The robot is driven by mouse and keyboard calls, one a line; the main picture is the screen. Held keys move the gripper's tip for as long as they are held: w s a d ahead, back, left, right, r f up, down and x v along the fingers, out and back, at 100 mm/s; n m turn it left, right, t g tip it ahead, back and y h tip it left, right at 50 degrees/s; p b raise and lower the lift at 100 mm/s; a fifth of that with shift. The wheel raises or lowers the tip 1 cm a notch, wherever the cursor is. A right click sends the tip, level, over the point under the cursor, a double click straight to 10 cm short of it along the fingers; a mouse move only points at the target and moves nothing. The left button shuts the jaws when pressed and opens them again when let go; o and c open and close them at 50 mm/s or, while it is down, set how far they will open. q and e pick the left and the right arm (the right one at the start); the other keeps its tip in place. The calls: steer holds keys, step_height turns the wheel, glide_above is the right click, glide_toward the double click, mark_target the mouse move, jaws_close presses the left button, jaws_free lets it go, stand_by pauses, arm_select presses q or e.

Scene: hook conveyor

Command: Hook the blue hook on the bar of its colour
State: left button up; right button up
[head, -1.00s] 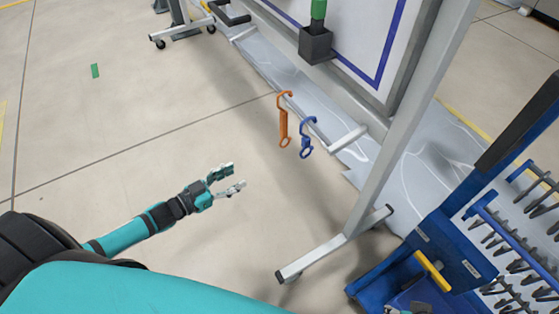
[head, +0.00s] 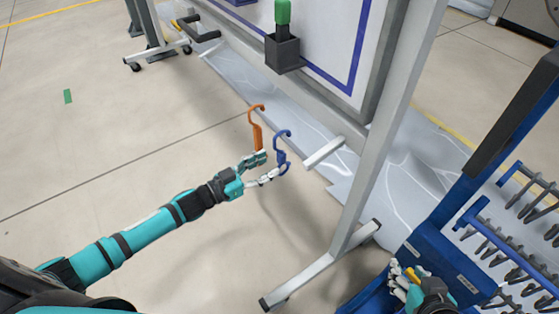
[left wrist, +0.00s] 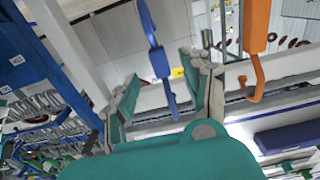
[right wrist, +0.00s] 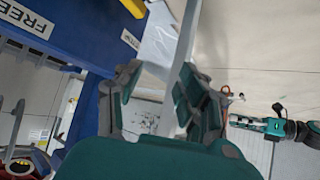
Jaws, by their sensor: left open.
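The blue hook (head: 281,148) stands upright beside the orange hook (head: 256,128), with its curved end at the top. My left gripper (head: 268,168) is open at the lower part of the blue hook. In the left wrist view, the blue hook (left wrist: 157,58) passes between the two spread fingers, with the orange hook (left wrist: 256,42) outside them to the right. I cannot tell whether a finger touches the blue hook. My right gripper (right wrist: 155,100) has its fingers apart and looks empty, low by the blue rack. No bar is clearly seen holding the hooks.
A whiteboard on a grey wheeled frame (head: 352,195) stands just right of the hooks, its foot reaching forward. A blue rack (head: 440,245) with several dark prongs stands at the right. Open floor (head: 130,150) lies to the left.

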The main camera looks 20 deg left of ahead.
mark_target(278, 160)
arm_select(q)
steer(key=x, duration=0.4)
steer(key=shift+b, duration=0.35)
steer(key=shift+w+d, duration=0.4)
steer(key=shift+w, duration=0.1)
arm_select(e)
steer(key=shift+w+a+r+t+y, duration=0.15)
steer(key=shift+w+a+r+t, duration=0.1)
steer(key=shift+w+r+t, duration=0.3)
steer(key=shift+w+a+r+t+y, duration=0.2)
steer(key=shift+w+r+t, duration=0.25)
steer(key=shift+w+r, duration=0.15)
steer(key=shift+w+a+r+t+y, duration=0.15)
steer(key=shift+w+a+r+t, duration=0.1)
steer(key=shift+w+r+t, duration=0.3)
arm_select(q)
jaws_close()
